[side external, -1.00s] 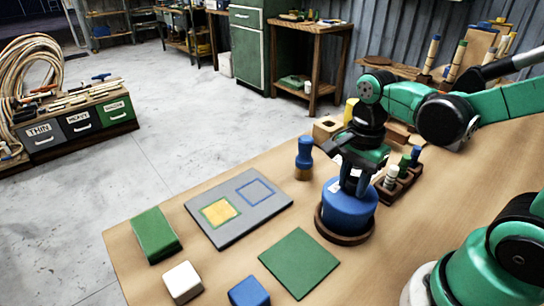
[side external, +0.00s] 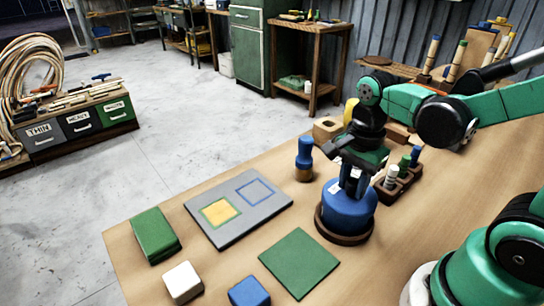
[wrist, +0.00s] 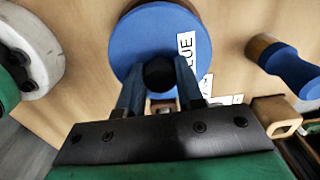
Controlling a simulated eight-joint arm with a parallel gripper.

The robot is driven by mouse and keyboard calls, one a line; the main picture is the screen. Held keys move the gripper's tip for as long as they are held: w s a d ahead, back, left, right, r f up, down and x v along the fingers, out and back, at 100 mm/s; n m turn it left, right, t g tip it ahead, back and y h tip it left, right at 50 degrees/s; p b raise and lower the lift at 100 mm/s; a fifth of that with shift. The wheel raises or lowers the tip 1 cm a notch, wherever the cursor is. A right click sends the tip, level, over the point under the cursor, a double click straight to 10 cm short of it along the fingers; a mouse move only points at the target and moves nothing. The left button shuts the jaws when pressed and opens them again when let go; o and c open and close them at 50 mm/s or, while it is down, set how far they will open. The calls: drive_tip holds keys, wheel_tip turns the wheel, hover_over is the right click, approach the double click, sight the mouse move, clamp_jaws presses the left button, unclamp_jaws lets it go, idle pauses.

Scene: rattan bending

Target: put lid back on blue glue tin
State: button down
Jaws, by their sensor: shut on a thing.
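The blue glue tin (side external: 346,212) stands upright in a round brown wooden base (side external: 342,237) on the bench. My gripper (side external: 349,183) points down over the tin, its fingers at the tin's top. In the wrist view my gripper (wrist: 160,82) is shut on the dark round knob (wrist: 159,73) of the blue lid (wrist: 135,45). I cannot tell whether a thin gap stands between lid and tin.
A blue-topped brush (side external: 304,158) stands left of the tin. A wooden rack (side external: 398,185) with several coloured pegs is close on the right. A green square mat (side external: 299,262) and a grey board (side external: 238,207) lie in front and left.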

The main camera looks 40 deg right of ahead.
idle(0.4)
unclamp_jaws()
idle(0.4)
drive_tip(key=shift+r, duration=3.5)
clamp_jaws()
drive_tip(key=shift+f, duration=0.2)
drive_tip(key=shift+f, duration=2.65)
